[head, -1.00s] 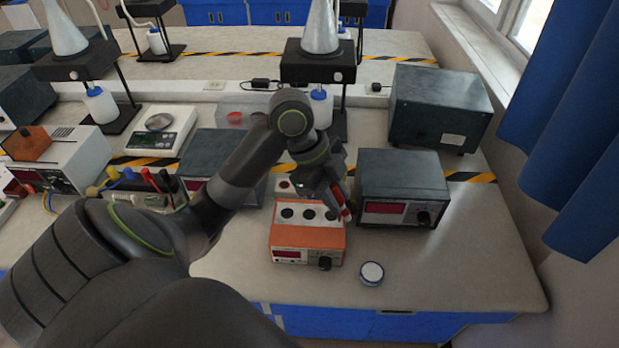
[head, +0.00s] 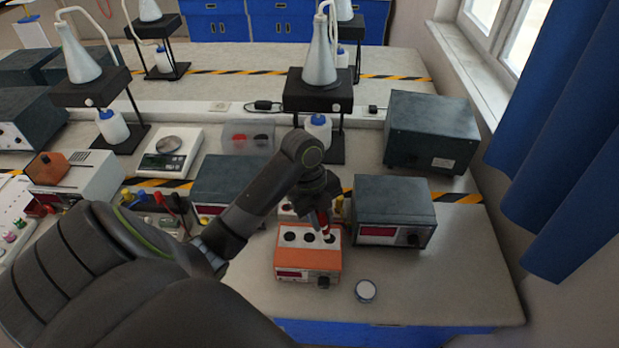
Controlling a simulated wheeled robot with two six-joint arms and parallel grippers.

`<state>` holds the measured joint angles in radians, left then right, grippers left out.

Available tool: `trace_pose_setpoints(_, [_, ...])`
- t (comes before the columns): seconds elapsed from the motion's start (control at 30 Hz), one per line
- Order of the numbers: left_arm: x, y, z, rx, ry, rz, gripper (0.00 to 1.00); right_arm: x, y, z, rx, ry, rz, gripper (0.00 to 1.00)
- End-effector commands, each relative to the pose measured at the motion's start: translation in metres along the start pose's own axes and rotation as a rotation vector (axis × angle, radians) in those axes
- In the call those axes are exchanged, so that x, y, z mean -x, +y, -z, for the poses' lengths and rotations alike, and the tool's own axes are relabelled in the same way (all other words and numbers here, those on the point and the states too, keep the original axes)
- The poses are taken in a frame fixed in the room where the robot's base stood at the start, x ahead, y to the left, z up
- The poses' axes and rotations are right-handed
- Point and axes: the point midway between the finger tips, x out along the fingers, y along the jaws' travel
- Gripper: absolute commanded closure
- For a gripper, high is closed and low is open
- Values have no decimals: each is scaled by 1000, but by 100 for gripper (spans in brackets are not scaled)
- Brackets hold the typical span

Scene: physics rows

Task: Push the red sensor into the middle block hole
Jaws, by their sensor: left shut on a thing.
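The middle hole (head: 308,238) looks empty. My left gripper (head: 324,220) is shut on the red sensor (head: 325,229) and holds it tilted above the right part of the block's top. The sensor's lower end appears close to the right hole (head: 330,238); I cannot tell whether it touches. The gripper partly covers the sensor. My right gripper is not in view.
A dark instrument box (head: 393,214) stands close on the right of the block, another (head: 232,187) on the left behind my arm. A small round white-topped tin (head: 366,291) lies in front right. The bench is clear toward the right edge.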

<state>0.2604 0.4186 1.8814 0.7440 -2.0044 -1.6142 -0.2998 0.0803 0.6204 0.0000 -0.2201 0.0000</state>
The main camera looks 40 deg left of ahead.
Motion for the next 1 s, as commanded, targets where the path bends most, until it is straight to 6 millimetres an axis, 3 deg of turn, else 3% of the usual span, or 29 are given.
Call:
trace_pose_setpoints(0.4, [-3, 0, -27, -285, -85, -88, 100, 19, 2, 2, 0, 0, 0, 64])
trace_pose_setpoints(0.8, [-9, 0, -58, -594, -180, -181, 100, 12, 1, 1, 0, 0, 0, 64])
trace_pose_setpoints(1.0, [-49, 6, -67, -597, -178, -183, 100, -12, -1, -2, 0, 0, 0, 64])
